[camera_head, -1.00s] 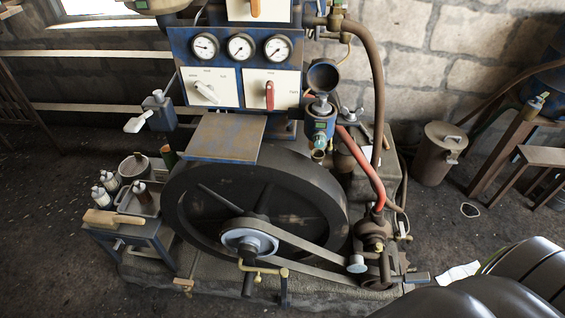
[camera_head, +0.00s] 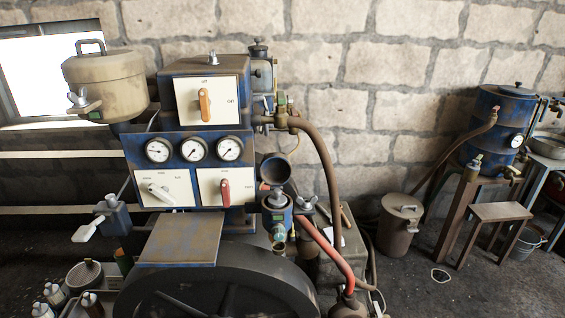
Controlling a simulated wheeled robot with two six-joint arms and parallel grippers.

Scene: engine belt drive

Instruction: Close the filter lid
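A tan round canister (camera_head: 105,85) with a dark handle on top hangs at the upper left of the engine; its top looks seated, and a wing nut (camera_head: 78,98) is at its lower left. Right of the panels, a small blue housing (camera_head: 277,215) has a dark round cup or raised lid (camera_head: 274,169) above it and a wing nut (camera_head: 306,203) beside it. I cannot tell for certain which of these is the filter. Neither of my grippers is in view.
The engine has three gauges (camera_head: 194,150), a white panel with an orange lever (camera_head: 205,105) and a red lever (camera_head: 224,190). A dark flywheel (camera_head: 265,275) is below. A lidded bin (camera_head: 400,222) and a wooden stool (camera_head: 500,213) stand right. Floor between them is partly clear.

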